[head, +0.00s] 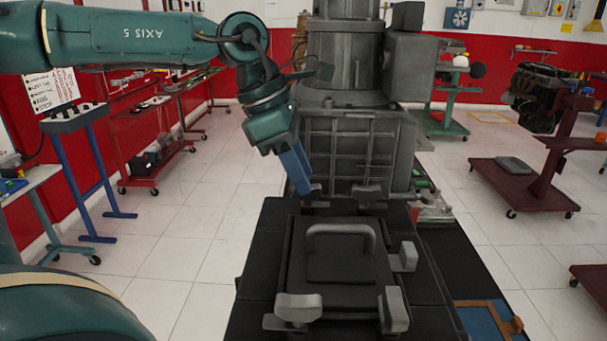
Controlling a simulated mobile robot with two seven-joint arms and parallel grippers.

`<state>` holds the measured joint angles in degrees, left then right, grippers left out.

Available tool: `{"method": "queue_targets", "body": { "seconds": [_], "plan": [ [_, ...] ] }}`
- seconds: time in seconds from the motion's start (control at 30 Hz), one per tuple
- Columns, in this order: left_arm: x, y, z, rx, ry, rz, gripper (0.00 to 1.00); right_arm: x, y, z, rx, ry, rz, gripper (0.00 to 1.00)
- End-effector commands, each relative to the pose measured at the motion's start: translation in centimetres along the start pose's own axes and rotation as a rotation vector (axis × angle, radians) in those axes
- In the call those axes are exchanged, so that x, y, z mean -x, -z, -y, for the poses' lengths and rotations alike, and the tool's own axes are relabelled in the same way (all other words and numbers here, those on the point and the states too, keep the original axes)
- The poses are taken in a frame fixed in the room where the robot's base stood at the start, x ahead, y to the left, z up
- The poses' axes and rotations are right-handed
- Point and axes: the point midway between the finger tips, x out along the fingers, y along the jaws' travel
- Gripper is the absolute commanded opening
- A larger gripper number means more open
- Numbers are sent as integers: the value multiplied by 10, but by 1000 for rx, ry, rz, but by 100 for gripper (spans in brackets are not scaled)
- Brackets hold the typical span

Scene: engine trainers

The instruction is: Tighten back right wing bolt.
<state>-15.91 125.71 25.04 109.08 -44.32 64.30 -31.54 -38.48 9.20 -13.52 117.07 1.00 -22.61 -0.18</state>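A dark box-like fixture with a black lid (341,264) and a grey loop handle (341,230) stands in front of me. Grey wing bolts sit around it: a back right one (367,192), a right side one (405,257), a front right one (393,310) and a front left one (298,308). My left gripper (305,186) points down with blue fingers at the back left of the fixture. It is left of the back right wing bolt and apart from it. Whether its fingers are parted cannot be made out. My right gripper is not seen.
A tall grey machine (348,150) stands right behind the fixture. A dark red wheeled stand (525,185) with an engine (545,98) is at right. A blue-legged stand (85,165) and red carts are at left. The tiled floor on both sides is mostly clear.

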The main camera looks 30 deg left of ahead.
Motion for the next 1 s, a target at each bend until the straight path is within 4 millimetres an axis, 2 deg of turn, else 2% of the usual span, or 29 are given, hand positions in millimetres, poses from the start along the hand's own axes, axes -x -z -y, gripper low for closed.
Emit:
{"method": "queue_targets", "body": {
  "seconds": [0.2, 0.47, 0.9, 1.0],
  "plan": [
    [-16, 0, 0, 0, 0, -1, 36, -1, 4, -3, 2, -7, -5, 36],
    [-17, 0, 0, 0, 0, 0, 36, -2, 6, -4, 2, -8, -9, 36],
    [-16, 0, 0, 0, 0, 0, 1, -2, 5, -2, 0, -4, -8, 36],
    [-16, 0, 0, 0, -1, 0, 0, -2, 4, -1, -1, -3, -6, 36]
  ]
}}
